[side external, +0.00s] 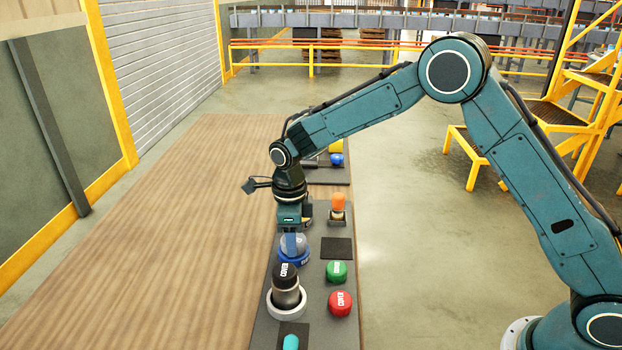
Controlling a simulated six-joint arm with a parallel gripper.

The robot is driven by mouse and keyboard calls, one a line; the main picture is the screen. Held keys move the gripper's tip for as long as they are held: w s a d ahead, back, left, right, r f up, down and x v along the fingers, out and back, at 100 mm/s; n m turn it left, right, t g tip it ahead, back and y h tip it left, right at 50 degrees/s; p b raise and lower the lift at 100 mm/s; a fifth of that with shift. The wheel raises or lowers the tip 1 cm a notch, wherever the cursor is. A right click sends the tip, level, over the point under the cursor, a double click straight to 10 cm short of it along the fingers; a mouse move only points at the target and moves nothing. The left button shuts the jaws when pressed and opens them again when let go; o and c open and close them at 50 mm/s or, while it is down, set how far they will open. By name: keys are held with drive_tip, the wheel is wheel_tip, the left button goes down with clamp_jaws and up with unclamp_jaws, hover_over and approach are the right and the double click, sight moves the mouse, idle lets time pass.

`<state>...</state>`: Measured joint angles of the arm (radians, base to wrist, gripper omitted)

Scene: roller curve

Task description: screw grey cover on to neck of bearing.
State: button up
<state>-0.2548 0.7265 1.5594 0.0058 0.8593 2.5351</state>
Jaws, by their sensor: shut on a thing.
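My gripper (293,244) points down, with its fingers at a pale grey rounded piece (303,241) in a blue ring-shaped base (294,257). It is shut on this piece; the fingers hide part of it, and I cannot read a label there. A dark grey cap marked COVER (286,270) sits upright on top of a dark, shiny cylinder (286,291), nearer the camera. The cylinder stands in a white ring (286,311). I cannot tell which of these is the bearing's neck, or whether the cap is threaded on.
A green cover (337,271) and a red cover (340,304) lie to the right on the dark board (323,332). An orange-topped piece (338,203) stands behind, near a black square pad (336,248). A cyan piece (291,343) is at the front. The wooden table at left is clear.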

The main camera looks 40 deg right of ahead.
drive_tip(key=shift+w+a+r, duration=0.15)
drive_tip(key=shift+a+r, duration=0.15)
drive_tip(key=shift+a, duration=0.05)
drive_tip(key=o, duration=1.2)
drive_tip(key=shift+d+f, duration=0.15)
drive_tip(key=shift+c, duration=0.6)
drive_tip(key=shift+d, duration=0.1)
drive_tip(key=shift+f, duration=0.1)
